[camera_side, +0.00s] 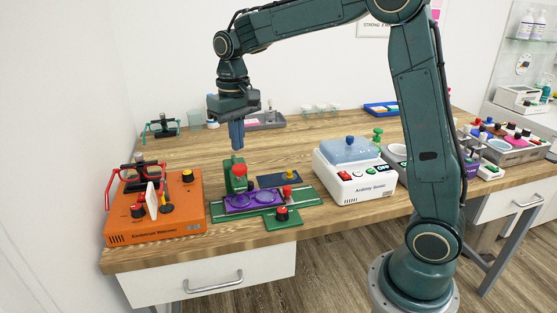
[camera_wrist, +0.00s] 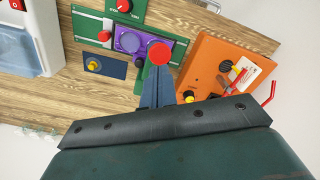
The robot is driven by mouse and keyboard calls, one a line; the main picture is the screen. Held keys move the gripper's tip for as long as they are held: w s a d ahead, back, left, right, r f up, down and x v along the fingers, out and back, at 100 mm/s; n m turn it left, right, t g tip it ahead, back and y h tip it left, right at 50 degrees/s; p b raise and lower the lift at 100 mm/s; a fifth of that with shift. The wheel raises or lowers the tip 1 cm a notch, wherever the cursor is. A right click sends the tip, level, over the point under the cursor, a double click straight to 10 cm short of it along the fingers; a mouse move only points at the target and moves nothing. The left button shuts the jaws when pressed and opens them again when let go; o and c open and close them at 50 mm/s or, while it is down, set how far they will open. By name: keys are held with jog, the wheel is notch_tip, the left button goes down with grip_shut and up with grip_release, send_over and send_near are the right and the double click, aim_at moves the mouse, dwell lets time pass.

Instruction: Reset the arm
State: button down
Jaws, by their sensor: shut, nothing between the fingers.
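My gripper (camera_side: 236,134) is shut and empty. It points down in the air above the wooden table, over the back of the green device (camera_side: 281,220) with the purple lens holder (camera_side: 253,200). In the wrist view my shut gripper (camera_wrist: 157,97) shows in front of the red knob (camera_wrist: 160,53) of that device. It looks apart from the device in the side view. My arm arches up from its base at the right and over the table.
An orange frame warmer (camera_side: 190,218) holding glasses stands at left. A white machine (camera_side: 355,188) with a blue lid stands right of the green device. Glasses on a stand (camera_side: 162,126), a grey tray (camera_side: 266,121) and a blue tray (camera_side: 381,109) are at the back. Bare table (camera_side: 290,150) lies between.

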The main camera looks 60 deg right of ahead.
jog(key=shift+s+a+r, duration=0.1)
jog(key=shift+s+r, duration=0.2)
jog(key=s+a+r+n+t, duration=0.1)
jog(key=s+t, duration=0.1)
jog(key=s, duration=1)
jog(key=s+a+r+n+t, duration=0.1)
jog(key=s+a+n+t, duration=0.1)
jog(key=s, duration=1)
jog(key=shift+s+a+r+t, duration=0.15)
jog(key=shift+s+r+t, duration=0.05)
jog(key=shift+t, duration=0.6)
